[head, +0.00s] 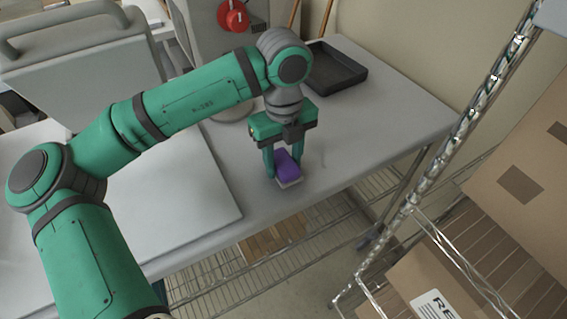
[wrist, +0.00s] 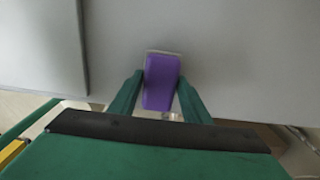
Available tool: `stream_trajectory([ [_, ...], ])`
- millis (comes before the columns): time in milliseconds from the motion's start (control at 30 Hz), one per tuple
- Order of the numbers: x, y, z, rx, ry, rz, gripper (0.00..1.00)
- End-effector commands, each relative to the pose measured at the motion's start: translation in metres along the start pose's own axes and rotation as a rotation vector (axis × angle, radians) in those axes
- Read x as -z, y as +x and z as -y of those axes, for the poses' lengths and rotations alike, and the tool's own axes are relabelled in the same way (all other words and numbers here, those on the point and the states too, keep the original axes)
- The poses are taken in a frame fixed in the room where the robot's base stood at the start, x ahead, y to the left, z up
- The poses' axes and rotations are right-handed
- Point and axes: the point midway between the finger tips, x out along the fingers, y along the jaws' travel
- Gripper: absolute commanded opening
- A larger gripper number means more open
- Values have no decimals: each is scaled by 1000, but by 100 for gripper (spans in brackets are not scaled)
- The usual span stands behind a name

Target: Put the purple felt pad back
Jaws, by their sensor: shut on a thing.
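The purple felt pad (head: 287,164) is between the fingers of my gripper (head: 282,168), low over the grey table near its front edge. A pale, flat piece (head: 290,183) shows under the pad. I cannot tell whether it is part of the pad or a separate thing. In the wrist view the pad (wrist: 162,82) stands upright in the picture between the two green fingers of my gripper (wrist: 161,92), which are shut on it. Whether the pad touches the table is hard to tell.
A black tray (head: 334,68) lies at the back of the table (head: 375,125). A pale flat panel (head: 165,190) is at left, with a grey machine (head: 80,50) behind it. A wire rack (head: 440,160) with cardboard boxes stands at right. Bare tabletop lies right of my gripper.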

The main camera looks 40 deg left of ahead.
Motion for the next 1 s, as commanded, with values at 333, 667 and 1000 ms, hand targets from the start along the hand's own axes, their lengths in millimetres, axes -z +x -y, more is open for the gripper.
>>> stream_trajectory([
  [333,0,12,0,1,0,0,22],
  [667,0,14,0,1,0,0,62],
  [1000,0,11,0,0,0,1,62],
])
